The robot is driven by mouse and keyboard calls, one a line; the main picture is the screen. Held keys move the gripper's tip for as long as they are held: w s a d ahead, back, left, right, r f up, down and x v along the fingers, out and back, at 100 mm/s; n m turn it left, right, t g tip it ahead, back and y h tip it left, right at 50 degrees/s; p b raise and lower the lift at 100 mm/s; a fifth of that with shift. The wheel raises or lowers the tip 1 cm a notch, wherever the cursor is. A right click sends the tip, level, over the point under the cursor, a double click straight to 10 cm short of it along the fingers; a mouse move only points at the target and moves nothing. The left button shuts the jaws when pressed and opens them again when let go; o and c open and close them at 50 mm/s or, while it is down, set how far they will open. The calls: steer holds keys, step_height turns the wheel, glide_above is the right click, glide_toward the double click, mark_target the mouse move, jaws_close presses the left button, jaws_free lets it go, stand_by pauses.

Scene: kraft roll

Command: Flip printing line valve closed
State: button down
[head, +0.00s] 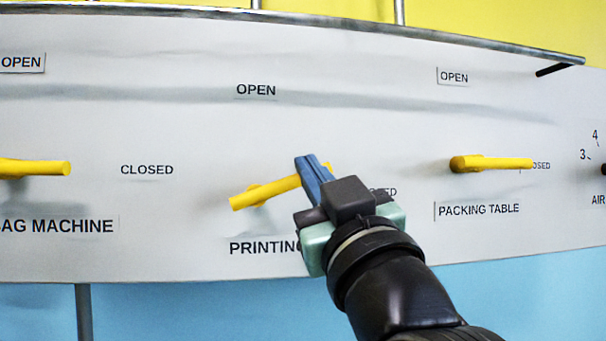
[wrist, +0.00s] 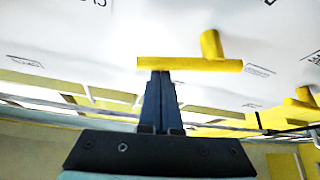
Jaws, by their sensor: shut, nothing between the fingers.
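The yellow printing line valve lever (head: 272,189) is mounted on the white panel above the partly covered "PRINTING" label. It lies nearly level, its long right end tilted slightly up, near the partly hidden "CLOSED" label on its right. My gripper (head: 306,160) is shut and empty, its blue fingers in front of the lever's right part. In the wrist view the lever (wrist: 190,64) runs across just beyond the shut fingertips (wrist: 160,74), which meet or nearly meet it near its left end. Whether they touch is unclear.
The bag machine lever (head: 40,168) is at the left and the packing table lever (head: 500,163) at the right, both roughly level. A metal rail (head: 330,24) runs along the panel's top.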

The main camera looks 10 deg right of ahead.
steer(key=f+m+h, duration=0.1)
steer(key=m+h+b, duration=0.1)
steer(key=m, duration=0.1)
steer(key=shift+d+f, duration=0.25)
steer(key=shift+f, duration=0.2)
stand_by(0.4)
